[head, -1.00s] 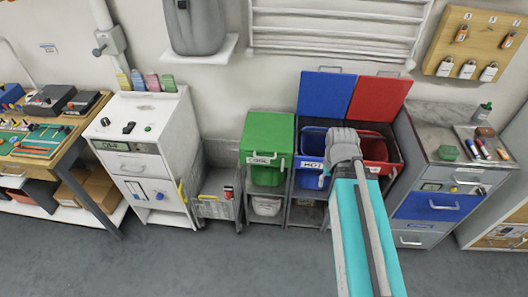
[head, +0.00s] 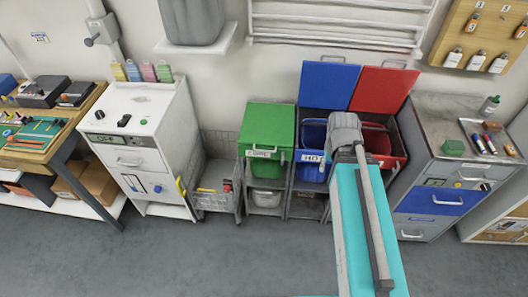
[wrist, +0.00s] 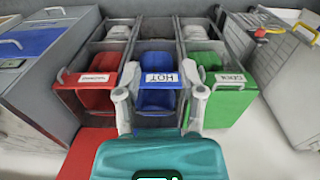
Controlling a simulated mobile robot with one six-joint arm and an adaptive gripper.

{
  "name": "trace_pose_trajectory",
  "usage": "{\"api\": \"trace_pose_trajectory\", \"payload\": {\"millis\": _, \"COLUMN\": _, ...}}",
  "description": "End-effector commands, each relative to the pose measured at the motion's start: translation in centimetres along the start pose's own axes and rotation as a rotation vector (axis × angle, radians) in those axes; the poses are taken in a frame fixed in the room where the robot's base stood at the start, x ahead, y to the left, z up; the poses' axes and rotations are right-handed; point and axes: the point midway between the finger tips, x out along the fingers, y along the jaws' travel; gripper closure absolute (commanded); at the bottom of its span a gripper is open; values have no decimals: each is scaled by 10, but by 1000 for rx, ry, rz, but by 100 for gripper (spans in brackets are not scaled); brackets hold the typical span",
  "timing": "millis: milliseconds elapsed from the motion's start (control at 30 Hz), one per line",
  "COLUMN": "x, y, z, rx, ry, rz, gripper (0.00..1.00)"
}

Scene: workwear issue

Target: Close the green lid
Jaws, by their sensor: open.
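The green lid (head: 268,125) is on the left bin of the row in the head view. It lies down over the top of that bin, with its front edge by the COOL label (head: 262,153); I cannot tell whether it is fully flush. The green bin also shows at the right of the wrist view (wrist: 232,102). My gripper (wrist: 160,98) is open and empty, its two fingers in front of the blue middle bin, left of the green one in that view. In the head view my arm hides the fingertips.
The blue lid (head: 328,85) and red lid (head: 383,88) stand raised against the wall. A wire cart (head: 217,188) and a white cabinet (head: 140,130) stand left of the bins. A grey drawer cabinet (head: 440,172) stands right. The floor in front is clear.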

Motion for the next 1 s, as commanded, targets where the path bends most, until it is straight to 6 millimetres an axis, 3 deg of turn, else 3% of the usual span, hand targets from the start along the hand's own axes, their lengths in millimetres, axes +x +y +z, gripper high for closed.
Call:
{"api": "trace_pose_trajectory", "payload": {"millis": 167, "x": 16, "y": -4, "z": -8, "rx": -26, "ry": 1, "rz": 39, "gripper": 49}}
{"api": "trace_pose_trajectory", "payload": {"millis": 467, "x": 63, "y": -15, "z": -37, "rx": -125, "ry": 12, "rz": 204, "gripper": 49}}
{"api": "trace_pose_trajectory", "payload": {"millis": 1000, "x": 139, "y": -75, "z": -101, "rx": -360, "ry": 82, "rz": 594, "gripper": 49}}
